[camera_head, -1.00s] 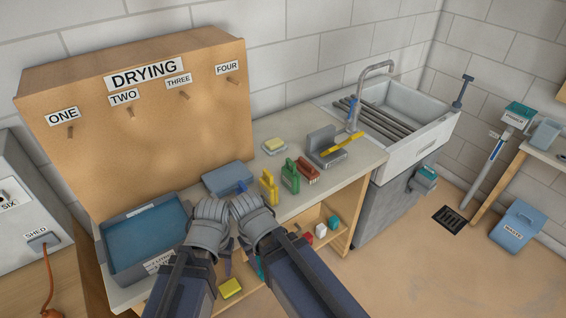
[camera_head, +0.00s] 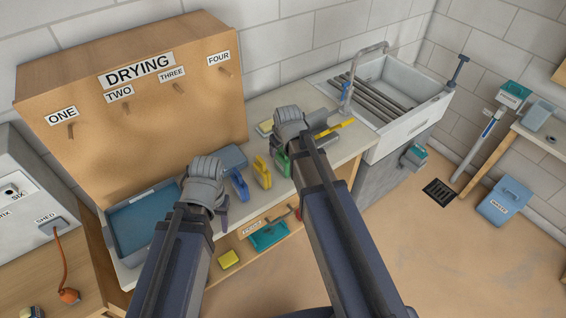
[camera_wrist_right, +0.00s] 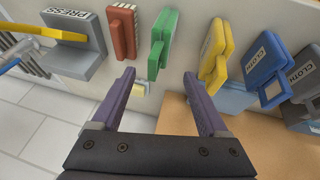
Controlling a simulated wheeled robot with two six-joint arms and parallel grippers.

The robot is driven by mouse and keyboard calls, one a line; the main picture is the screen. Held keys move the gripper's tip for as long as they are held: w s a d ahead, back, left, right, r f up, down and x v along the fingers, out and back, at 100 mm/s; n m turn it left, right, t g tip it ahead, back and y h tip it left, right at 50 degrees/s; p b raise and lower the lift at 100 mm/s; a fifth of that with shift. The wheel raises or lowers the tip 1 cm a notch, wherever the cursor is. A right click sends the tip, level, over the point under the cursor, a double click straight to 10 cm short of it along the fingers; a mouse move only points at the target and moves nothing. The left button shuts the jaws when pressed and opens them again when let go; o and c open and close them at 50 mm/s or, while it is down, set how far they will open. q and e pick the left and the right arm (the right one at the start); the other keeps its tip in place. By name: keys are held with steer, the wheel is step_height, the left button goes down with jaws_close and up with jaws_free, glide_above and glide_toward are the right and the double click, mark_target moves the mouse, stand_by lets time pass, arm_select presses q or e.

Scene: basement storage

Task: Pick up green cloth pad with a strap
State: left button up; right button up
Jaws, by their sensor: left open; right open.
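The green cloth pad with a strap (camera_head: 283,165) stands upright on the counter, partly hidden behind my right arm in the head view. In the right wrist view the green pad (camera_wrist_right: 162,40) is upper centre, just beyond the fingertips. My right gripper (camera_wrist_right: 159,76) is open and empty, its fingers apart on either side of the line to the pad and not visibly touching it. In the head view its fingers are hidden. My left gripper (camera_head: 222,206) is open near the front edge of the counter, left of the pads.
A yellow pad (camera_wrist_right: 214,58) and a blue pad (camera_wrist_right: 264,68) stand to one side of the green one, a red brush (camera_wrist_right: 122,34) and a grey press (camera_wrist_right: 80,50) to the other. A blue tray (camera_head: 145,220) is at left; the sink (camera_head: 410,110) is at right.

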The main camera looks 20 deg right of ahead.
mark_target(280, 154)
steer(key=shift+b+x, duration=3.1)
steer(key=shift+x, duration=0.7)
steer(key=shift+r, duration=0.15)
jaws_close()
